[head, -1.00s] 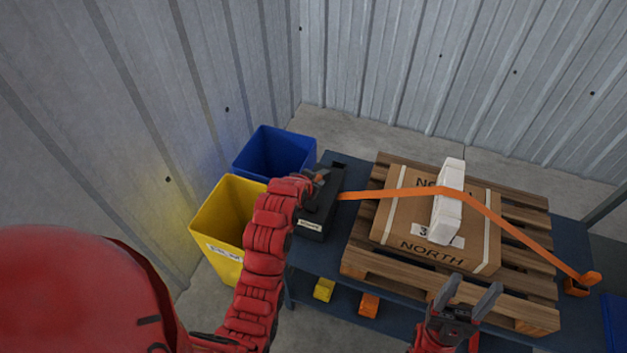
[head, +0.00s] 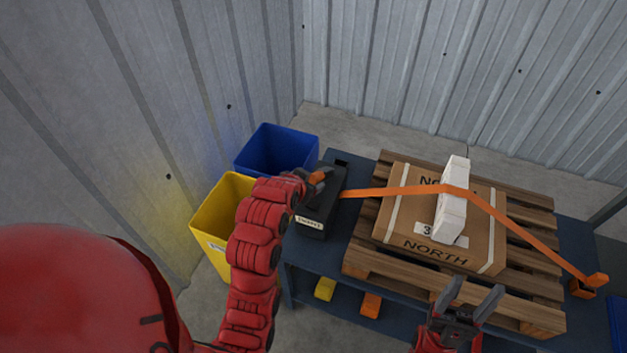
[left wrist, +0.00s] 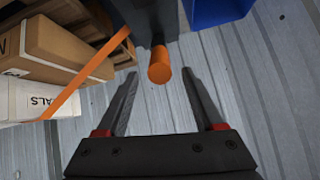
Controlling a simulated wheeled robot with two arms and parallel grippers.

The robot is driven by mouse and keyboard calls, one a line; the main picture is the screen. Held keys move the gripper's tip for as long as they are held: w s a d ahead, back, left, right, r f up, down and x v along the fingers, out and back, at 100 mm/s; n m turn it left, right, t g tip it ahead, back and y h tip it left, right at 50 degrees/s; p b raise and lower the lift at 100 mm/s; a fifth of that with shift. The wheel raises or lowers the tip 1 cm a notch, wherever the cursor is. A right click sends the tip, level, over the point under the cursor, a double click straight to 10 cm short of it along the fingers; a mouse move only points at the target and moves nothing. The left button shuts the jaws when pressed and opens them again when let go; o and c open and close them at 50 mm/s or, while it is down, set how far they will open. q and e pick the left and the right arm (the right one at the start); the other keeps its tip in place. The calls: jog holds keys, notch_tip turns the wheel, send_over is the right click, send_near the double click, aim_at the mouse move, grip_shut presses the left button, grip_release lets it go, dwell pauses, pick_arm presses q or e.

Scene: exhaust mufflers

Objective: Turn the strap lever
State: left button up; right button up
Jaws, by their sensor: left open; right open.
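The strap lever shows an orange, rounded handle (left wrist: 159,66) in the left wrist view, and its orange tip (head: 318,177) shows in the head view. It sits on a black box (head: 316,213) with a white label at the table's left end. My left gripper (left wrist: 159,78) is open, its fingers on either side of the handle's end; I cannot tell whether they touch it. In the head view the wrist partly hides this. The orange strap (head: 391,191) runs from the box over a carton to an orange hook at right. My right gripper (head: 468,297) is open and empty, in front of the pallet.
A carton (head: 400,228) marked NORTH lies on a wooden pallet (head: 520,315), with a white block (head: 452,207) on it under the strap. A yellow bin (head: 209,217) and a blue bin (head: 277,151) stand left of the table. Corrugated walls close off the back and left.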

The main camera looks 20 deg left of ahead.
pick_arm(q)
jog(key=p+v, duration=1)
jog(key=p, duration=0.4)
jog(key=shift+f, duration=0.1)
jog(key=m+t+h+b, duration=0.1)
jog(key=t+h+b, duration=0.45)
jog(key=b, duration=2.45)
send_near(319, 172)
jog(key=w+d+t+y, duration=0.1)
jog(key=w, duration=0.2)
jog(key=w+d, duration=0.1)
jog(key=w, duration=0.2)
jog(key=w+d+f+t+y, duration=0.1)
jog(key=w+d, duration=0.1)
jog(key=w, duration=0.1)
jog(key=shift+w+f+t+y, duration=0.15)
jog(key=shift+w+t+y, duration=0.2)
jog(key=shift+w, duration=0.05)
